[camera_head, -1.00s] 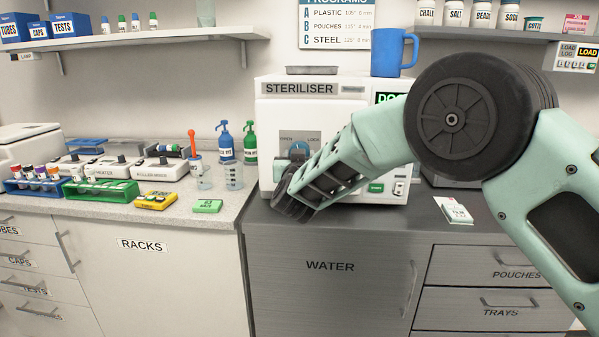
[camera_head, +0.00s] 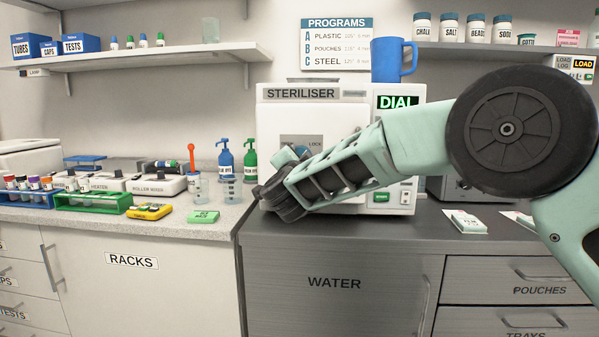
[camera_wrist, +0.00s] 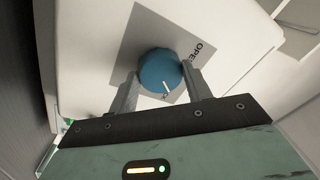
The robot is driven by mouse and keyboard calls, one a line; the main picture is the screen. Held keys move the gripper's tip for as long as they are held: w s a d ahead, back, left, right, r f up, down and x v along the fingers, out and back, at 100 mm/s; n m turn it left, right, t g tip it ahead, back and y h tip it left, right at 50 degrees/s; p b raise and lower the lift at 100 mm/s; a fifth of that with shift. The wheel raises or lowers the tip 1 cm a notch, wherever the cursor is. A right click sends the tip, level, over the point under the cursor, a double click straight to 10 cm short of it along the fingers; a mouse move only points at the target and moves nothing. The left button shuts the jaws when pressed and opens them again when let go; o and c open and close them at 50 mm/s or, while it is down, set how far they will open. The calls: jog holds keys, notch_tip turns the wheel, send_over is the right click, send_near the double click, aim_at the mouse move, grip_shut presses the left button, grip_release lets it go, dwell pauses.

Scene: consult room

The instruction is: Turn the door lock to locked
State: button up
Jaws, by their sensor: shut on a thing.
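The steriliser (camera_head: 268,125) is a white box on the dark counter, with a display reading DIAL (camera_head: 398,102). Its door lock is a round blue knob (camera_wrist: 158,66) on a grey plate (camera_wrist: 128,55), seen in the wrist view. The two fingers of my gripper (camera_wrist: 160,73) are on either side of the knob, shut on it. A white mark on the knob points toward the bottom of the wrist view, and the word OPEN shows to its right. In the head view the word LOCK shows on the plate, but my arm and gripper hide most of the knob.
A blue mug (camera_head: 393,60) stands on top of the steriliser. Blue and green pump bottles (camera_head: 226,162) and a beaker (camera_head: 233,190) stand to its left. A white card pad (camera_head: 465,222) lies on the dark counter at the right, where the top is mostly clear.

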jog(key=shift+m+b, duration=0.4)
jog(key=shift+m, duration=0.3)
jog(key=o, duration=1)
jog(key=shift+s, duration=0.1)
jog(key=s, duration=0.5)
jog(key=s+f+b, duration=0.1)
jog(key=s, duration=1.1)
jog(key=shift+s+a+f+b, duration=0.1)
jog(key=shift+a+f+b, duration=0.15)
jog(key=shift+a+b, duration=0.05)
